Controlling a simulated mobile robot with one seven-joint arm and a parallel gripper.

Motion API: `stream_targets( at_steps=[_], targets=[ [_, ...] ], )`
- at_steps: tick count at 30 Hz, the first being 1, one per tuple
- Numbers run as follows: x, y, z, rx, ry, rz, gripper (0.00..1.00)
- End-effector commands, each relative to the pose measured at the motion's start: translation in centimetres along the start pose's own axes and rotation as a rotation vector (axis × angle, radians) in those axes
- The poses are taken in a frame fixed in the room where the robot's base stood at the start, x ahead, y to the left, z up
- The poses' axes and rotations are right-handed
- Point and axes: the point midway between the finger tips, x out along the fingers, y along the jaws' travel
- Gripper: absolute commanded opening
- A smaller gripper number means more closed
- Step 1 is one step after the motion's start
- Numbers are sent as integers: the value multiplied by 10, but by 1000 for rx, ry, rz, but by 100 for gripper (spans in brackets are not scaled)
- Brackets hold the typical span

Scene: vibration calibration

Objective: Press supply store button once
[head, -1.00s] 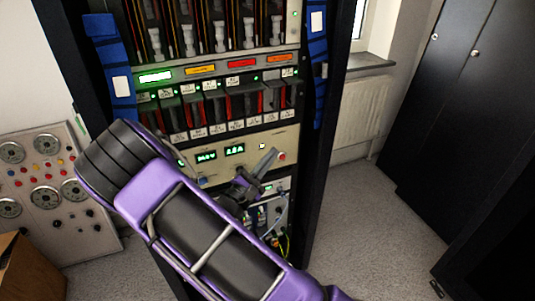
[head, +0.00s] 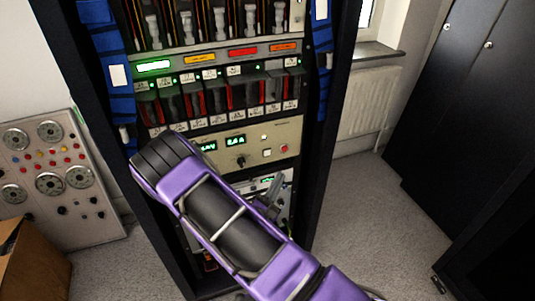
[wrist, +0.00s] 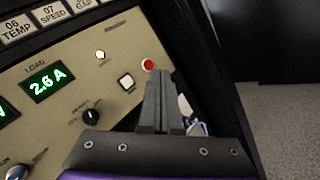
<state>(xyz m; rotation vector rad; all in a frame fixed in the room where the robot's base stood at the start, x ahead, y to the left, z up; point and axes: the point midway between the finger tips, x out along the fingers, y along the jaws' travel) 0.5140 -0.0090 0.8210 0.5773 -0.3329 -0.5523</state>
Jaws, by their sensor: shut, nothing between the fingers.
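The beige supply panel (head: 254,148) sits in the lower half of the rack and fills much of the wrist view (wrist: 75,85). I cannot read a store label on either button. My gripper (wrist: 160,74) is shut and empty. In the wrist view its tips lie just below the red button; contact cannot be told. In the head view my gripper (head: 276,180) appears below the panel.
Labelled modules (head: 223,104) stand above the panel in the dark rack. A dial console (head: 48,175) and cardboard box (head: 32,260) are at left. A black cabinet (head: 470,110) stands at right, with open carpet (head: 365,215) between.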

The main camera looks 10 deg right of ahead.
Motion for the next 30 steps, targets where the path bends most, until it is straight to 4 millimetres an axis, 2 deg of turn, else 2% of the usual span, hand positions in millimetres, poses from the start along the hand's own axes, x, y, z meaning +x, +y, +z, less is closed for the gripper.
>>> stream_targets(
  at_steps=[15,21,30],
  targets=[
    [47,33,-35,2,-2,1,0],
    [55,40,-40,0,-1,1,0],
    [56,41,-40,-1,-1,1,0]
  ],
)
